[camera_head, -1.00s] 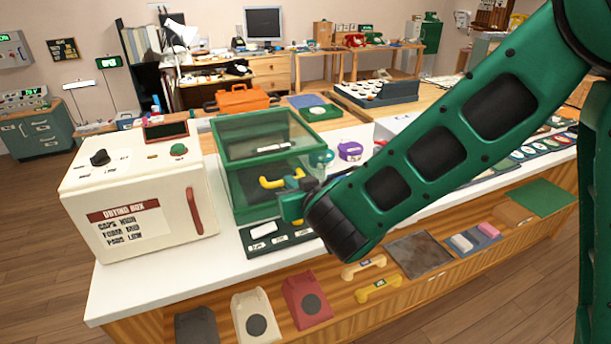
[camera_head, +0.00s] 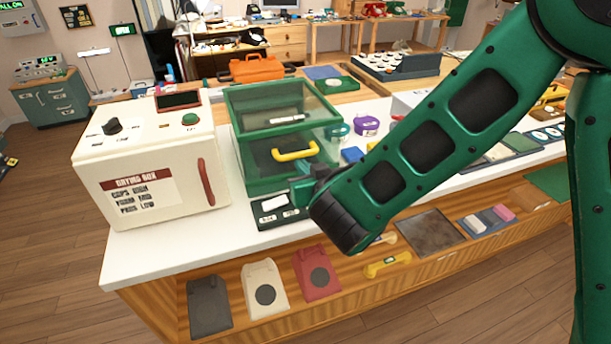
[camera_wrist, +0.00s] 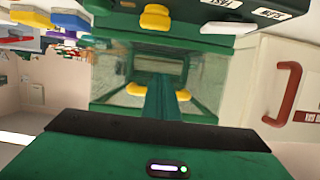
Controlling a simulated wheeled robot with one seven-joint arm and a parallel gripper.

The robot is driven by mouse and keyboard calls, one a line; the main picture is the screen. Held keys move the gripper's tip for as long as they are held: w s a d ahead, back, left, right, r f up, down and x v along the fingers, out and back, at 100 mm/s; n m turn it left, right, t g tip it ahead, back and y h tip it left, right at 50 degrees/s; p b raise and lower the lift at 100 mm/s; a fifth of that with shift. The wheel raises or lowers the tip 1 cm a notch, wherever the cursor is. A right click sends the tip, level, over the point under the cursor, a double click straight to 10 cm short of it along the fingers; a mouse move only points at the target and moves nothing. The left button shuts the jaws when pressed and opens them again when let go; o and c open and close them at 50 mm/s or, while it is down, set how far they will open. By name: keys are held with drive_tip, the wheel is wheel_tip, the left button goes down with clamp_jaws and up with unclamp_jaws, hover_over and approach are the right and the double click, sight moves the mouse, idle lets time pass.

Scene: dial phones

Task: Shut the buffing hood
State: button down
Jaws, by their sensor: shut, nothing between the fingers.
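The buffing hood is a green-framed box with clear panels (camera_head: 262,103) on the white counter, right of the drying box. Its yellow handle (camera_head: 295,151) is in front of a dark area; I cannot tell how far the front is lowered. My gripper (camera_head: 303,187) is shut and empty, just below and in front of the handle, apparently apart from it. In the wrist view the hood (camera_wrist: 205,78) faces me, turned over. My shut fingers (camera_wrist: 165,98) hide the handle's middle, and a yellow end (camera_wrist: 183,95) shows beside them.
The cream drying box (camera_head: 145,160) with a red handle stands close on the left. A dark tray (camera_head: 275,210) with white pieces lies under my gripper. A purple container (camera_head: 366,126) stands to the right.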

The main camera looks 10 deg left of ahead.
drive_tip(key=shift+s+d+r, duration=0.2)
drive_tip(key=shift+d+r, duration=0.05)
drive_tip(key=shift+r, duration=0.25)
drive_tip(key=shift+s+d+r, duration=0.15)
drive_tip(key=shift+d+r, duration=0.05)
drive_tip(key=shift+r, duration=0.3)
drive_tip(key=shift+s+d+r, duration=0.2)
drive_tip(key=shift+d+r, duration=0.05)
drive_tip(key=shift+r, duration=0.25)
drive_tip(key=s+f, duration=0.1)
drive_tip(key=f, duration=0.1)
drive_tip(key=s+d+f, duration=0.1)
drive_tip(key=f, duration=0.1)
drive_tip(key=s+d+f, duration=0.1)
drive_tip(key=s+f, duration=0.1)
drive_tip(key=shift+d+f, duration=0.2)
drive_tip(key=shift+f, duration=0.1)
drive_tip(key=shift+s+d+f, duration=0.35)
drive_tip(key=shift+s+f, duration=0.15)
drive_tip(key=shift+f, duration=0.15)
drive_tip(key=shift+d, duration=0.15)
